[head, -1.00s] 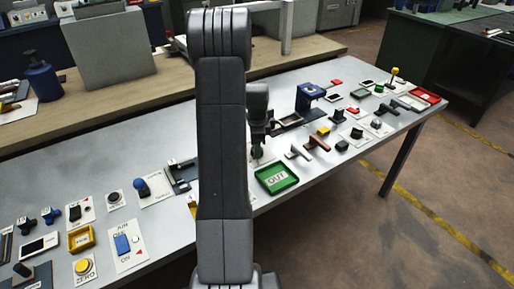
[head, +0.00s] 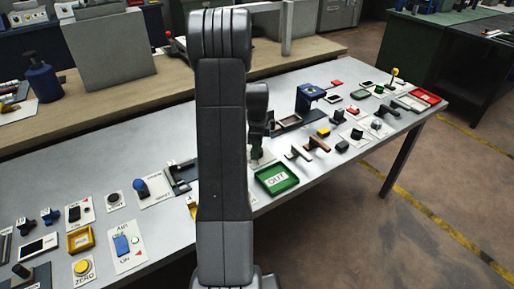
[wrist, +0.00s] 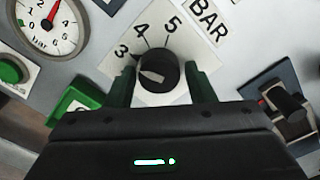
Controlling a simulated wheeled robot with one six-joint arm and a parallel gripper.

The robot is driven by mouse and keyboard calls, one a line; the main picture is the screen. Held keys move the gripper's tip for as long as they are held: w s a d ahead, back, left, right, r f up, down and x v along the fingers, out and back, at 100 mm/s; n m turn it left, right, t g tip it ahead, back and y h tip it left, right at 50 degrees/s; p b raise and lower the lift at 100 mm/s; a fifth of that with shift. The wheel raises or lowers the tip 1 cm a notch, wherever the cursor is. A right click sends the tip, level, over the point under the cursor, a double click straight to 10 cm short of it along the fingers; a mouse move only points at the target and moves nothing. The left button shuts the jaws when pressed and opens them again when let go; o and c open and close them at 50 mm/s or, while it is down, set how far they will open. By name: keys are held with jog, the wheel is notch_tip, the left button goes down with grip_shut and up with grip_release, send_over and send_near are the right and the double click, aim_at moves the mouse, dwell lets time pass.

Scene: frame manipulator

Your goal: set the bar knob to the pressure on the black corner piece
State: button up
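The bar knob (wrist: 153,76) is a round black knob with a pale mark on its top. It sits on a white card marked 3, 4 and 5, beside a BAR label (wrist: 206,22) in the wrist view. My gripper (wrist: 160,82) has its green fingers on either side of the knob, with narrow gaps seeming to show. In the head view my gripper (head: 256,153) is low over the table, and my arm hides the area to its left. I cannot make out the black corner piece or a pressure on it.
A round gauge (wrist: 45,22) with a red needle is at the wrist view's upper left. A green button (wrist: 10,70) and a green tray (wrist: 72,103) are nearby. A dark fixture (wrist: 288,108) stands at right. The OUT tray (head: 292,184) is close to my gripper.

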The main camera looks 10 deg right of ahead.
jog(key=shift+o, duration=0.9)
notch_tip(320, 180, up, 14)
jog(key=shift+f, duration=0.15)
notch_tip(320, 180, down, 14)
jog(key=shift+r, duration=0.1)
dwell(0.4)
